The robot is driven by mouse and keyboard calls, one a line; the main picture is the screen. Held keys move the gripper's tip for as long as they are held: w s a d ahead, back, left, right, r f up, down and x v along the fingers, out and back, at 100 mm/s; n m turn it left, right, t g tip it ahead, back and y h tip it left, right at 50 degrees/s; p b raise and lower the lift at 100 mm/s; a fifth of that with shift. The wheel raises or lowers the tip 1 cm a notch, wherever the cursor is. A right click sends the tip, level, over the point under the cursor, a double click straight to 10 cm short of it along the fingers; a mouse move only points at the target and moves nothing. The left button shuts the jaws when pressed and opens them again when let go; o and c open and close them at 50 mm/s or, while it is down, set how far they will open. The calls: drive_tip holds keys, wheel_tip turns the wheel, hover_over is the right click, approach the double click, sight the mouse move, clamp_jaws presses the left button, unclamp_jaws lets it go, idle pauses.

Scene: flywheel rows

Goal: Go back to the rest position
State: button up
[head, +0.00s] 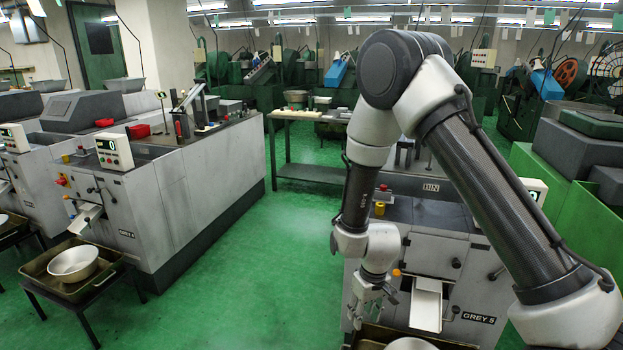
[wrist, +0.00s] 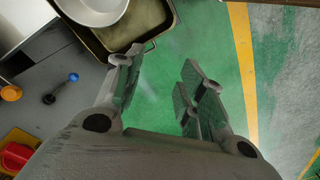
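My gripper (head: 372,300) hangs at the end of my bent arm, in front of the left side of the grey machine marked GREY 5 (head: 475,275). In the wrist view my gripper (wrist: 165,85) points down at the green floor (wrist: 190,40). Its two fingers are apart and nothing is between them.
Below is a tray (wrist: 150,25) holding a white bowl (wrist: 97,8). GREY 5 has a chute (head: 427,305) and an orange knob (wrist: 11,93) close to my gripper. Another grey machine (head: 150,200) stands left. The green aisle (head: 250,270) between is clear.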

drive_tip(key=s+d+r+m+t, duration=0.1)
drive_tip(key=s+d+r, duration=0.5)
drive_tip(key=r, duration=0.7)
drive_tip(key=s+d+r+m+t, duration=0.1)
drive_tip(key=s+d+r, duration=0.5)
drive_tip(key=r, duration=0.8)
drive_tip(key=s+d+r+m+t, duration=0.2)
drive_tip(key=s+d+r, duration=0.3)
drive_tip(key=d+r, duration=0.5)
wheel_tip(320, 180, up, 3)
drive_tip(key=shift+s+d+r+m+h, duration=0.15)
drive_tip(key=shift+s+d+m+h, duration=0.1)
drive_tip(key=shift+s+m+h, duration=0.25)
drive_tip(key=shift+w, duration=0.1)
